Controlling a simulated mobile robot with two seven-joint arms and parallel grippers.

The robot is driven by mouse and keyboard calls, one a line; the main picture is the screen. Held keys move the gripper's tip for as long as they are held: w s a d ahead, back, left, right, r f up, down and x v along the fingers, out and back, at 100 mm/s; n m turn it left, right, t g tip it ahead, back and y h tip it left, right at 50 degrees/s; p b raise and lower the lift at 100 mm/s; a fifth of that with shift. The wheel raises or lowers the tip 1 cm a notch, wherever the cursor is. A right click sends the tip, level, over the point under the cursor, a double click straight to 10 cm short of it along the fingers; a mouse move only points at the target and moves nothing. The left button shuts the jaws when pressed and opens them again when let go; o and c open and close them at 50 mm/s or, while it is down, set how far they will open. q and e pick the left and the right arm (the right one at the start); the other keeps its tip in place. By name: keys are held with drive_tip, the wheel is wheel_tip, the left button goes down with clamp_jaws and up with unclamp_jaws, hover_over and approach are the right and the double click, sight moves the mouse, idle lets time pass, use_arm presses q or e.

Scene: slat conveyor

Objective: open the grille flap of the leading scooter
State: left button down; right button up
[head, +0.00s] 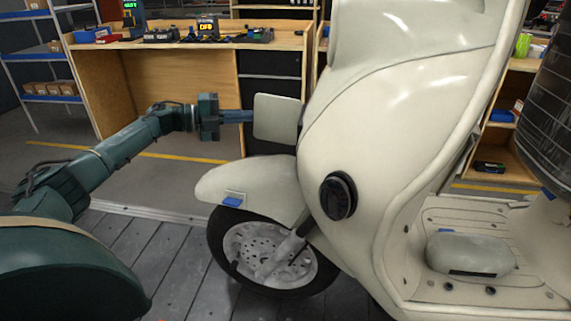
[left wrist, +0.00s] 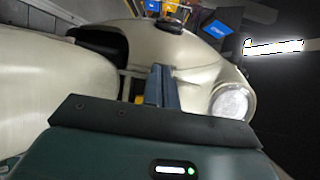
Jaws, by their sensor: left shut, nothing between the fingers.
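The cream scooter (head: 400,120) stands with its front wheel (head: 270,255) to the left in the head view. A pale square panel (head: 275,118), which looks like the grille flap, stands out from its front above the fender (head: 250,185). My left gripper (head: 250,116) is shut and empty, its fingertips at the panel's left edge and partly hidden by it. I cannot tell whether they touch. In the left wrist view the shut fingers (left wrist: 161,86) point at the scooter front, beside the round headlight (left wrist: 230,103). My right gripper is not in view.
A wooden workbench (head: 150,48) with tools and devices stands behind my left arm. A shelf rack (head: 45,60) with boxes is at the far left. The grey slat conveyor (head: 170,265) lies under the scooter. The slats left of the wheel are clear.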

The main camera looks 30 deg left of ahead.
use_arm(q)
drive_tip(key=shift+w+a, duration=0.15)
drive_tip(key=shift+w, duration=0.25)
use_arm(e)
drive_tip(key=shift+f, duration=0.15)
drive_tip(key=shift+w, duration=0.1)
